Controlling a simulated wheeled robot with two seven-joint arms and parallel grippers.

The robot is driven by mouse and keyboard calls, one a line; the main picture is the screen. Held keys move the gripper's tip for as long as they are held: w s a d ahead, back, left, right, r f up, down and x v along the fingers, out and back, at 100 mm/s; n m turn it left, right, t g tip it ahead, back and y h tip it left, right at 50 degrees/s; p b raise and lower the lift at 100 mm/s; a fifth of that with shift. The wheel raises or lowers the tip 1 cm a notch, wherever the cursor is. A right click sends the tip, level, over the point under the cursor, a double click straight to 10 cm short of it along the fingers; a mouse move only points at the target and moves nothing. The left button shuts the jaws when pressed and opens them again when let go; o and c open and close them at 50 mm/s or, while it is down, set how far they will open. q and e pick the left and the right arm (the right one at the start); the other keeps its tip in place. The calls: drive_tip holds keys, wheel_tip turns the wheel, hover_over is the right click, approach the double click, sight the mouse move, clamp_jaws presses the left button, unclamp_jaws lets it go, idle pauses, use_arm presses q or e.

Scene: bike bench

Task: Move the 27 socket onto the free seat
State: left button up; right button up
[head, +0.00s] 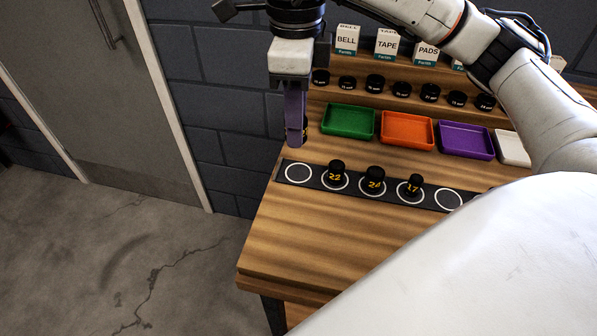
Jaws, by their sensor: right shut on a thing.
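My right gripper (295,138) points down with its purple fingers above the left end of the bench. It is shut on a small dark thing, of which only a sliver shows at the fingers' right edge; no number is readable on it. A black strip (321,182) with white-ringed seats lies on the bench. The leftmost seat (298,173) is empty, just below the gripper in the picture. Black sockets that seem to read 22 (336,176), 24 (374,182) and 17 (414,187) stand on the middle seats. The seat right of them (448,200) is also empty. My left gripper is out of view.
Green (348,121), orange (407,130) and purple (465,140) trays and a partly hidden white tray (513,148) stand behind the strip. Several black sockets and labelled boxes (387,46) line the shelf behind. The bench's front left (310,225) is clear.

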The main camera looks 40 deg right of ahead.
sight(299, 172)
drive_tip(key=m, duration=0.2)
drive_tip(key=shift+w+d+r+m, duration=0.1)
drive_tip(key=shift+d+r+m, duration=0.2)
drive_tip(key=shift+r+m, duration=0.1)
drive_tip(key=shift+f+m, duration=0.1)
drive_tip(key=shift+m, duration=0.2)
wheel_tip(299, 172, down, 10)
drive_tip(key=shift+d+r, duration=0.1)
drive_tip(key=shift+r, duration=0.1)
drive_tip(key=shift+f, duration=0.25)
drive_tip(key=o, duration=1.1)
drive_tip(key=shift+r, duration=0.1)
drive_tip(key=shift+o, duration=0.2)
wheel_tip(299, 172, up, 12)
drive_tip(key=shift+r, duration=0.2)
